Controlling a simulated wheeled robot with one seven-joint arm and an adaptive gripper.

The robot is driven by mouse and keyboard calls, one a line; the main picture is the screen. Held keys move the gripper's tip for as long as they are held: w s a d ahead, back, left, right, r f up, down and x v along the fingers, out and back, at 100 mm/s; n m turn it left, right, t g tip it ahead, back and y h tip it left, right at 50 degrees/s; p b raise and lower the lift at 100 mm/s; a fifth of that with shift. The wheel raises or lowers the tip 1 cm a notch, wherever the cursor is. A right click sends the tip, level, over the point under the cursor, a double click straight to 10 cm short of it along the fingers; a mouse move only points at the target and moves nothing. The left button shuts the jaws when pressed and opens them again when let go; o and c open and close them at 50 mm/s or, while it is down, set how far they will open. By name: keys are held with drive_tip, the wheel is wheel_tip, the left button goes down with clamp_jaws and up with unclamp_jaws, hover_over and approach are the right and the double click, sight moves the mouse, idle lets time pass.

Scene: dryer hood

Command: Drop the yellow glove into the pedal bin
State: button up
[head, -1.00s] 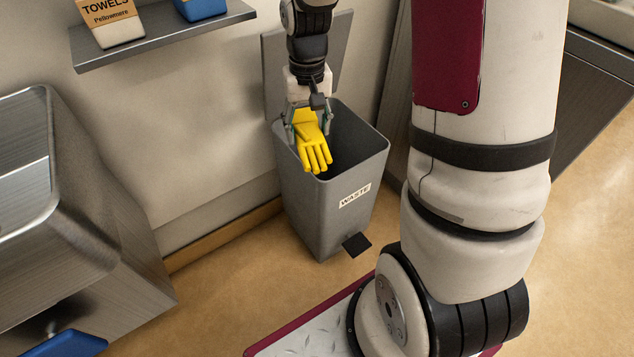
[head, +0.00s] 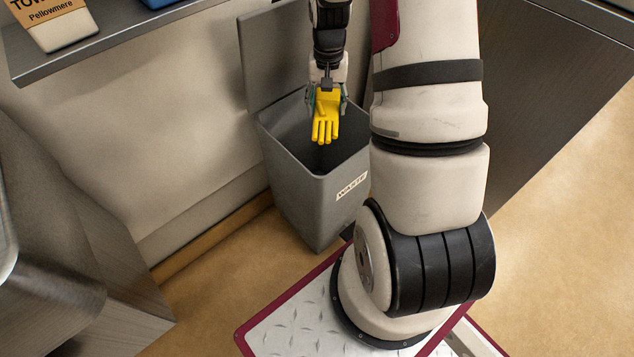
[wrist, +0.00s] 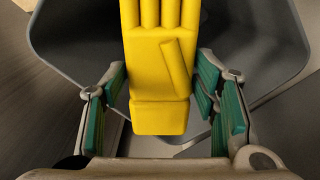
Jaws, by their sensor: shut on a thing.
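The yellow glove (head: 326,118) hangs fingers down from my gripper (head: 328,97) in the head view. My gripper is shut on the glove near its cuff. The glove is over the mouth of the grey pedal bin (head: 312,196), which is marked WASTE, and its lid (head: 272,62) stands open behind. In the wrist view the glove (wrist: 160,75) lies between the green finger pads of my gripper (wrist: 162,88), with the bin's rim (wrist: 72,78) around and beyond it. The bin's bottom is dark and hidden.
A shelf (head: 120,52) with a paper towel box (head: 52,22) and a blue item is on the wall at upper left. A metal unit (head: 75,235) stands at lower left. A dark counter (head: 560,75) is at the right.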

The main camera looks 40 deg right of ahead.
drive_tip(key=shift+f+b, duration=0.75)
drive_tip(key=shift+f, duration=0.6)
drive_tip(key=o, duration=1.2)
drive_tip(key=shift+o, duration=0.2)
drive_tip(key=shift+r, duration=0.15)
wheel_tip(320, 180, up, 12)
